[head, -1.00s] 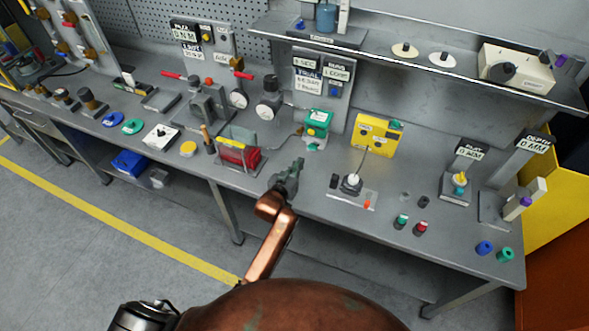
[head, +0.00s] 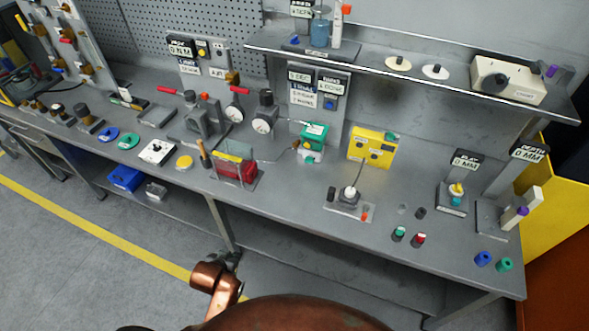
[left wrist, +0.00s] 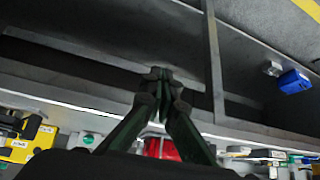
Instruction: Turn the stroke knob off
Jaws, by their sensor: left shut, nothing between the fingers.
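I cannot tell which knob is the stroke knob, as the small labels do not read. Black knobs show on a cream box (head: 516,90) on the shelf, a yellow box (head: 371,147) at the bench's back, and a white box (head: 157,151) at the left of the bench. My left gripper (head: 230,259) is low in front of the bench, partly hidden by my copper wrist, and touches none of these. In the left wrist view, the left gripper (left wrist: 161,76) is shut and empty, with the bench's front edge behind it. My right gripper is not in view.
The grey bench (head: 290,210) carries gauges, a red block (head: 236,171) and several coloured caps. A shelf (head: 410,72) runs above its right half. A blue bin (head: 125,178) sits underneath. The bench's front middle strip is clear.

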